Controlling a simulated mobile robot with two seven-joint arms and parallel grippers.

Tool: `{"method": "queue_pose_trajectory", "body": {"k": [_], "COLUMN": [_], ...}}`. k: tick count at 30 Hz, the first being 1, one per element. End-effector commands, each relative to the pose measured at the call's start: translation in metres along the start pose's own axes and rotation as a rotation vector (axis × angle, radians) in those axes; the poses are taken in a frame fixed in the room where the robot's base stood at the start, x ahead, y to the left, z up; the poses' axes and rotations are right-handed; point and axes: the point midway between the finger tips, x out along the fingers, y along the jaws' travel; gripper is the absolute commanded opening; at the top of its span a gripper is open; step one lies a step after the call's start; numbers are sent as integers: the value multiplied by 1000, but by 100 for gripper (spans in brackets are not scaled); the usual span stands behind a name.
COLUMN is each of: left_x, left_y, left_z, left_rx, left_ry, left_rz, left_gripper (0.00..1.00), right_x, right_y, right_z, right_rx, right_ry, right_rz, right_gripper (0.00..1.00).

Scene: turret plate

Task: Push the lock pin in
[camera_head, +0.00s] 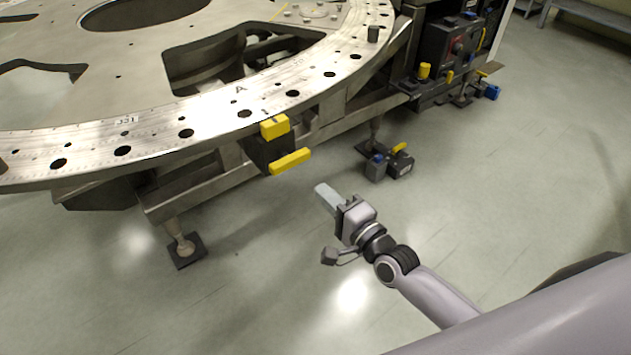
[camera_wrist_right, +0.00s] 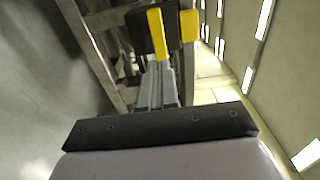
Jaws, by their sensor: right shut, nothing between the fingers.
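A black housing (camera_head: 265,154) hangs under the rim of the round turret plate (camera_head: 210,113). A yellow block (camera_head: 274,127) sits at its top by the rim, and a yellow bar (camera_head: 290,161) sticks out at its lower front. I cannot tell which yellow part is the lock pin. My right gripper (camera_head: 321,189) is shut and empty, a little below and right of the yellow bar and apart from it. In the right wrist view the shut fingers (camera_wrist_right: 157,82) point toward the yellow bar (camera_wrist_right: 158,37), with the yellow block (camera_wrist_right: 189,25) beside it. My left gripper is not in view.
The plate's metal frame and a foot (camera_head: 184,248) stand at the left. A small dark device with blue and yellow parts (camera_head: 388,165) is on the floor behind my gripper. A black control box (camera_head: 452,55) is at the upper right.

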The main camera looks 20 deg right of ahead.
Motion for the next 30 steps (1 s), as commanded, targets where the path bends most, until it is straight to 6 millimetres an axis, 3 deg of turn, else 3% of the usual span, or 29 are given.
{"method": "queue_pose_trajectory", "body": {"k": [3, 10, 30], "left_x": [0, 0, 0], "left_y": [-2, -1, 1], "left_z": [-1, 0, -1], "left_rx": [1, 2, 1], "left_ry": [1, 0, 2], "left_rz": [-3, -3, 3], "left_gripper": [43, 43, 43], "right_x": [-21, -45, -50], "right_y": [0, 0, 0], "right_z": [-1, 0, 0], "right_rx": [-1, 1, -2], "right_ry": [1, 0, 0], "right_rz": [2, 1, 1], "right_gripper": [0, 0, 0]}}
